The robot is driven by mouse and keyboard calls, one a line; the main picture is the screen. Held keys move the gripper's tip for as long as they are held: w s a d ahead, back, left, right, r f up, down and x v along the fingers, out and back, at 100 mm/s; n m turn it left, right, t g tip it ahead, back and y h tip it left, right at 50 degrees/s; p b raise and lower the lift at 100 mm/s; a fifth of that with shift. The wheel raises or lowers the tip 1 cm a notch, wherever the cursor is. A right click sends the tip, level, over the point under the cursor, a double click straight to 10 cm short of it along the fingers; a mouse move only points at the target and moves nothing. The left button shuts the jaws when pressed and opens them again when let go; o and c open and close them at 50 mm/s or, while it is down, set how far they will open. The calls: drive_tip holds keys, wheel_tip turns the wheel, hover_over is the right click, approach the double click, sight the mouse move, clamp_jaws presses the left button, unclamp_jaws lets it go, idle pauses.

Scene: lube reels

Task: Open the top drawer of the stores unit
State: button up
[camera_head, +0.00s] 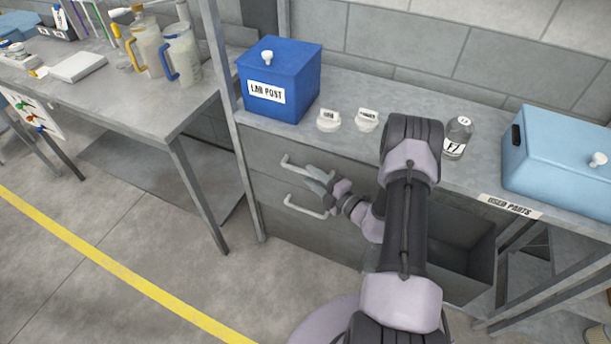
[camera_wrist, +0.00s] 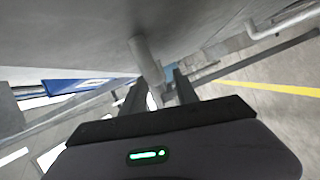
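The stores unit (camera_head: 270,150) has two grey drawer fronts, one above the other, each with a pale bar handle. The top drawer's handle (camera_head: 295,162) is partly hidden by my gripper (camera_head: 312,174). The top drawer looks shut. In the wrist view the top handle (camera_wrist: 144,55) runs between the two dark fingers of my gripper (camera_wrist: 157,82). The fingers are apart, with the bar nearer the left finger and a gap showing towards the right one. The lower handle (camera_head: 305,209) is free; it also shows in the wrist view (camera_wrist: 285,22).
On the unit's top stand a blue LAB POST box (camera_head: 290,75), two white labelled knobs, a labelled jar (camera_head: 457,137) and a light blue box (camera_head: 560,160). A table (camera_head: 150,105) with jugs stands at left. The floor before the drawers is clear.

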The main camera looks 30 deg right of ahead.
sight(306, 173)
drive_tip(key=shift+x, duration=1.65)
clamp_jaws()
